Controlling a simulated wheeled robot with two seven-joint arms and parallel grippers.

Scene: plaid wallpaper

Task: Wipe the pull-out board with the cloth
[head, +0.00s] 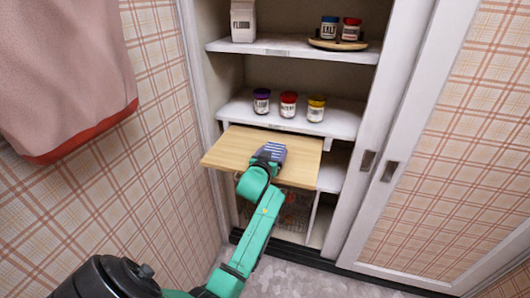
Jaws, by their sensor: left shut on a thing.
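The pull-out board (232,149) is a light wooden panel that sticks out from the cabinet below the jar shelf. My left gripper (268,158) is over the middle of the board, at the end of my green arm. It is shut on the cloth (275,150), a small blue-grey piece with pale stripes. The cloth appears to lie at the board's surface, but I cannot tell how firmly it touches. My arm hides part of the board's front edge. My right gripper is not in view.
Several jars (288,103) stand on the shelf (236,108) just above the board. Higher up are a flour bag (243,20) and a round tray (337,45) with two jars. Sliding doors (440,150) flank the right; a pink curtain (60,70) hangs left.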

